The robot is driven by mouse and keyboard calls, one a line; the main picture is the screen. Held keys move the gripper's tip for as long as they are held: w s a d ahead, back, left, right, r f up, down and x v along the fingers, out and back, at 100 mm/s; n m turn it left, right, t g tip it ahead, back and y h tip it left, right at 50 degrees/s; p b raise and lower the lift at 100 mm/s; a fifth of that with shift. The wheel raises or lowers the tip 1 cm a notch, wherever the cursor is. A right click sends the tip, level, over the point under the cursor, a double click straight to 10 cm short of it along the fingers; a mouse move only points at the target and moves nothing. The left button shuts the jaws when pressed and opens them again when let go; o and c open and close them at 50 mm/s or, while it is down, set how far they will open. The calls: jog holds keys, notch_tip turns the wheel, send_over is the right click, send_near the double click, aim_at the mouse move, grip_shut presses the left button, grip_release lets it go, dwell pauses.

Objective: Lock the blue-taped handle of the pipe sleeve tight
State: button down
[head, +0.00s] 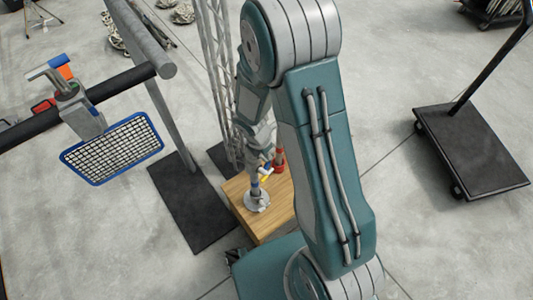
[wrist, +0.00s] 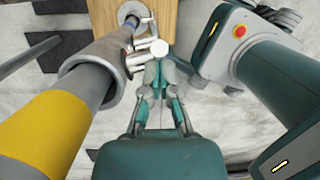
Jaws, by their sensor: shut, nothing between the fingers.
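The pipe sleeve (wrist: 98,68) is a grey metal tube around an upright pipe, left of my gripper in the wrist view. The pipe has a wide yellow band (wrist: 42,125) near the camera. Light metal handles stick out from the sleeve toward my fingertips, one ending in a round white knob (wrist: 159,48). My gripper (wrist: 161,70) is shut and empty, its tips close to this knob; contact cannot be told.
The pipe's round flange (head: 257,204) stands on a wooden box (head: 250,226). A black cart (head: 475,150) stands at right. Floor between is clear.

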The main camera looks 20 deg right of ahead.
jog(key=shift+w+d, duration=0.25)
jog(key=shift+d, duration=0.15)
jog(key=shift+r, duration=0.1)
